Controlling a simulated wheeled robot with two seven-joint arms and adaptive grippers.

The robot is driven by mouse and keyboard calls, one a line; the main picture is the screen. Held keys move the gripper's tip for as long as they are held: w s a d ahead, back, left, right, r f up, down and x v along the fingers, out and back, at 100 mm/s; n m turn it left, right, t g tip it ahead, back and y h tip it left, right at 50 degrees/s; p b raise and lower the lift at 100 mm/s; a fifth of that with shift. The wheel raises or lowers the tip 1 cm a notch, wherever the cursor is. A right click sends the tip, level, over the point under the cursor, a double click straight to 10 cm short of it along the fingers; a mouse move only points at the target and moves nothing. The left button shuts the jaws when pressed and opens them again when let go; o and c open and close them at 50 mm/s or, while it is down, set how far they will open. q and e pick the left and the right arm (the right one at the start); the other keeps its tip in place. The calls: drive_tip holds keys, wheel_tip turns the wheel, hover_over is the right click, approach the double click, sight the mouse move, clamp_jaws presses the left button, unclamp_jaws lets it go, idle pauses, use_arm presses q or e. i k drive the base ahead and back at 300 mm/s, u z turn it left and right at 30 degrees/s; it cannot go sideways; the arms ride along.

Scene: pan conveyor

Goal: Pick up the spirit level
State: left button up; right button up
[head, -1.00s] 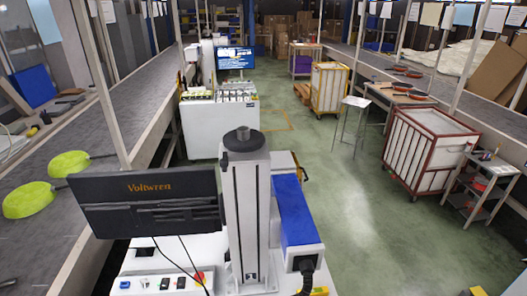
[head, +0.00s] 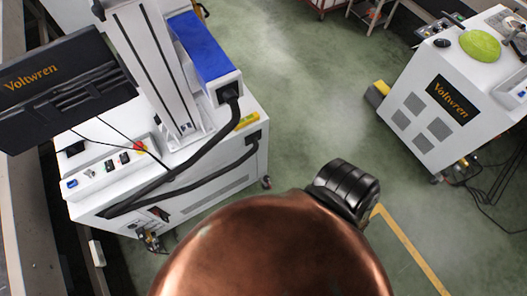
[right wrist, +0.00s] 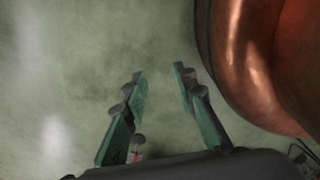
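A small yellow bar (head: 247,121), which looks like the spirit level, lies on the top edge of the white machine (head: 205,160) at left in the head view. It sits beside a black cable and below the blue motor housing. It is small, and its vials cannot be made out. My right gripper (right wrist: 161,85) shows in the right wrist view with its two green-and-grey fingers apart and nothing between them. Green floor lies beyond the fingers. Neither gripper shows in the head view. The level is not seen in the right wrist view.
A black monitor (head: 65,85) and a column (head: 160,75) stand on the left machine. A second white machine (head: 440,100) at right carries a lime-green pan (head: 480,45). Open green floor (head: 315,110) lies between the machines. My copper-coloured body fills the bottom middle.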

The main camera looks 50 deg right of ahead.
sight(249, 120)
drive_tip(key=u, duration=0.05)
drive_tip(key=k, duration=0.95)
drive_tip(key=z, duration=0.7)
drive_tip(key=k, duration=1.25)
drive_tip(key=i, duration=0.45)
drive_tip(key=z, duration=0.8)
drive_tip(key=i, duration=1.5)
drive_tip(key=u, duration=0.5)
